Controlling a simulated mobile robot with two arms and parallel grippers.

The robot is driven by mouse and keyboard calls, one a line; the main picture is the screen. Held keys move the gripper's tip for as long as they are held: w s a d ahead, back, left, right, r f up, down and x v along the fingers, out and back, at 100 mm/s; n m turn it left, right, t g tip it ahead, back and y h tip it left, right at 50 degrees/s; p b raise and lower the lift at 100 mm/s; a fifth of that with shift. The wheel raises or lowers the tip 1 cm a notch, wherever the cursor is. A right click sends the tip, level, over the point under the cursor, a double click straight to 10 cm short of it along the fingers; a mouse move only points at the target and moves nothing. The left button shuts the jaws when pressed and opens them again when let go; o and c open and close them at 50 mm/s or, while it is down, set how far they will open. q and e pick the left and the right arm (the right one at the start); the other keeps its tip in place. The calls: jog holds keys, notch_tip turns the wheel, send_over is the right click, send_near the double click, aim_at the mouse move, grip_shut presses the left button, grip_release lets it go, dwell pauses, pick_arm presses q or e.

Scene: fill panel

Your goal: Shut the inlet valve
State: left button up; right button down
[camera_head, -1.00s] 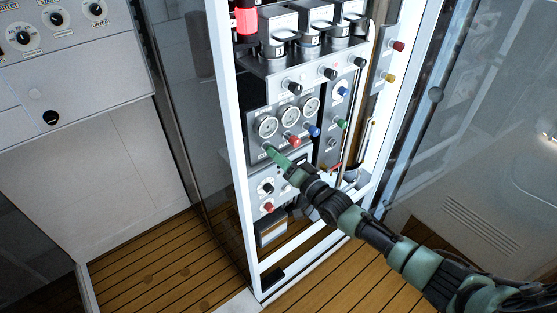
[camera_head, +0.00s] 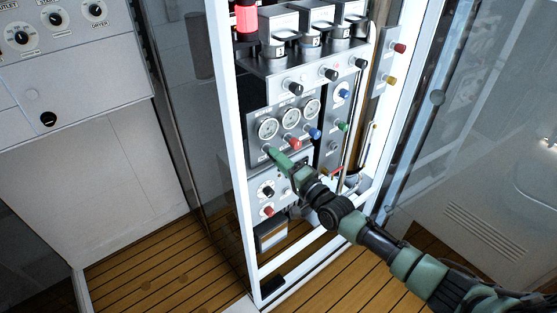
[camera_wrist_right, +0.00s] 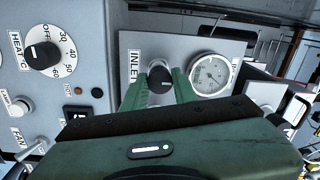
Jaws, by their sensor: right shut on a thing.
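The inlet valve is a dark round knob (camera_wrist_right: 160,79) beside a plate reading INLET (camera_wrist_right: 134,66) in the right wrist view. My right gripper (camera_wrist_right: 160,88) has its green fingers on both sides of this knob and is shut on it. In the head view the right gripper (camera_head: 272,153) reaches the lower left of the gauge panel (camera_head: 256,131). The knob is mostly hidden there by the fingers. My left gripper is not in view.
A white frame post (camera_head: 232,150) stands close on the left. A heater dial (camera_wrist_right: 42,56) lies left in the wrist view.

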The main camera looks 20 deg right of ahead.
jog(key=shift+f, duration=0.15)
jog(key=c, duration=1.1)
grip_release()
jog(key=shift+s, duration=0.1)
jog(key=b+v, duration=0.1)
jog(key=v, duration=0.6)
jog(key=shift+s+d, duration=0.15)
jog(key=shift+s, duration=0.15)
